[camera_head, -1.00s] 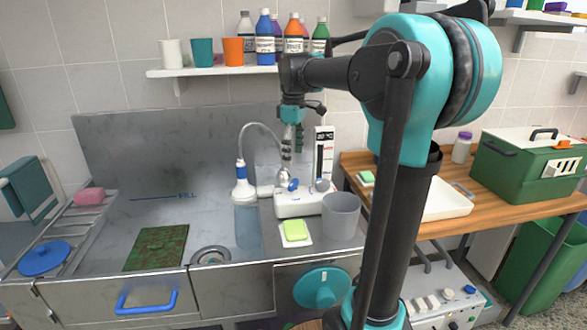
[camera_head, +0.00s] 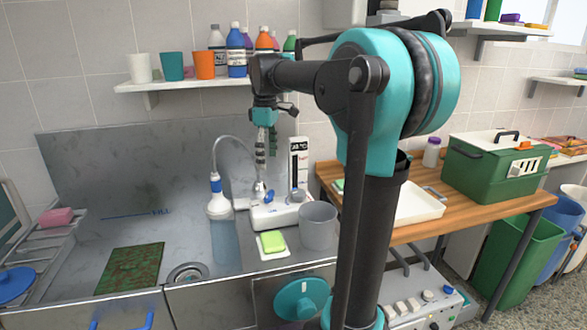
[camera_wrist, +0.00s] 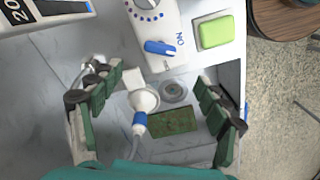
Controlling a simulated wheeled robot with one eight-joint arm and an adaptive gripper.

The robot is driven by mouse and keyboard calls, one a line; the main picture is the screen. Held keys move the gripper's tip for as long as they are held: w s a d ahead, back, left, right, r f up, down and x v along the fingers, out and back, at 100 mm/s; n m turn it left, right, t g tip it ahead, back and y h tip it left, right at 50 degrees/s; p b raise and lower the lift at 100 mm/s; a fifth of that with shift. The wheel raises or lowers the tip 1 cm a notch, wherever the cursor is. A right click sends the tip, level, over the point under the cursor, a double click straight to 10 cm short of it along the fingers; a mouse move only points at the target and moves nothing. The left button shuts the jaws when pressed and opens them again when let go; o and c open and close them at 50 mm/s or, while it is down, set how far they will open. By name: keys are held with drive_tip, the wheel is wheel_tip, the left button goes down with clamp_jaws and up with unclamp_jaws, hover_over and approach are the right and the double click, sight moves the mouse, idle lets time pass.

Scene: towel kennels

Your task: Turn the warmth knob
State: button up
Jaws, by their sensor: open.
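A white control unit (camera_head: 283,214) stands on the sink's back ledge, with a blue knob (camera_head: 270,196) and a grey knob (camera_head: 298,195) on it. In the wrist view its dial (camera_wrist: 147,3), ringed by blue dots, is cut off at the top edge; I cannot read a warmth label. Below the dial a blue lever (camera_wrist: 160,47) sits beside the word ON. A tall panel (camera_head: 298,155) reading °C stands behind the unit. My gripper (camera_head: 265,158) points down over the unit's left part. In the wrist view my gripper (camera_wrist: 156,90) is open, its green-padded fingers wide apart and empty.
A shower head (camera_wrist: 140,98) with a hose stands close to the unit's left. A green sponge (camera_head: 271,241) and a grey cup (camera_head: 318,226) are close in front. The bottle shelf (camera_head: 190,84) is above.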

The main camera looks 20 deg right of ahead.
drive_tip(key=shift+c, duration=0.4)
drive_tip(key=shift+d+r, duration=0.15)
drive_tip(key=shift+d, duration=0.2)
drive_tip(key=shift+c, duration=1.2)
drive_tip(key=m, duration=0.3)
approach(298, 191)
wheel_tip(298, 191, down, 9)
drive_tip(key=shift+s+r, duration=0.1)
drive_tip(key=shift+s, duration=0.05)
drive_tip(key=c, duration=1.2)
